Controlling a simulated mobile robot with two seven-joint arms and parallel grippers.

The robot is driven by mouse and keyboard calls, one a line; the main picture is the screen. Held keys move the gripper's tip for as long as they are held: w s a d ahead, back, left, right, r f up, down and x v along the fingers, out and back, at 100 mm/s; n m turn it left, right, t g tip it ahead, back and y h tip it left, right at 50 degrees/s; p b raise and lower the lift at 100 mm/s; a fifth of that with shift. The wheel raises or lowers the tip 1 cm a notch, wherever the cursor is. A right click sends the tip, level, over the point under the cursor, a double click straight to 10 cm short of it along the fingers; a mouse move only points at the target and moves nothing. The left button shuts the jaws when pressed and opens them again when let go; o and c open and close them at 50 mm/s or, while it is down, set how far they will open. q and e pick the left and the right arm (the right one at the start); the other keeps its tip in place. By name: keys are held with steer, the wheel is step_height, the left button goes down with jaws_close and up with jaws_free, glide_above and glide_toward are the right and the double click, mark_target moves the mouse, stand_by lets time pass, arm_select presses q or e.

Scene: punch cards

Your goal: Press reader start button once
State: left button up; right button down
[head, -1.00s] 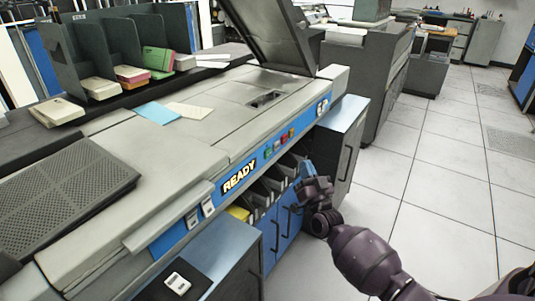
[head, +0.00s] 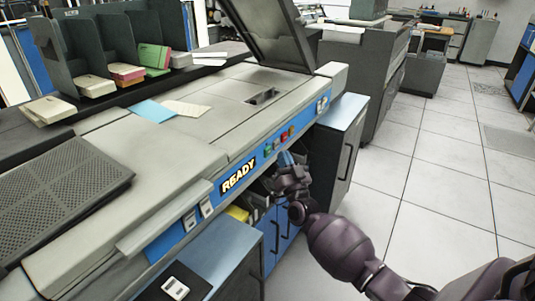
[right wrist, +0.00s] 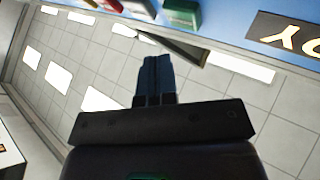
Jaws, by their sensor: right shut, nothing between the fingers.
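The reader's blue front panel (head: 252,166) carries a lit READY sign (head: 239,177) and a short row of coloured buttons. The green button (head: 267,149) is the one nearest the sign, with red ones (head: 288,133) to its right. Button labels are not readable. My right gripper (head: 286,159) is in front of the panel, just below the buttons, with its fingers together and empty. In the right wrist view, the closed fingers (right wrist: 155,76) point toward the panel, and the green button (right wrist: 182,13) stands above and slightly right of the tips, apart from them. My left gripper is not visible.
Below the panel are open card slots with yellow cards (head: 238,213) and blue cabinet doors. Grey cabinets stand at either side, the right one (head: 340,125) close to my gripper. Blue and cream cards (head: 152,111) lie on top. The tiled floor (head: 430,190) at right is open.

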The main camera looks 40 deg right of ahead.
mark_target(268, 152)
steer(key=shift+w+a, duration=0.3)
steer(key=shift+w, duration=0.35)
steer(key=shift+w, duration=0.15)
stand_by(1.6)
steer(key=shift+w+a, duration=0.15)
steer(key=shift+w, duration=0.1)
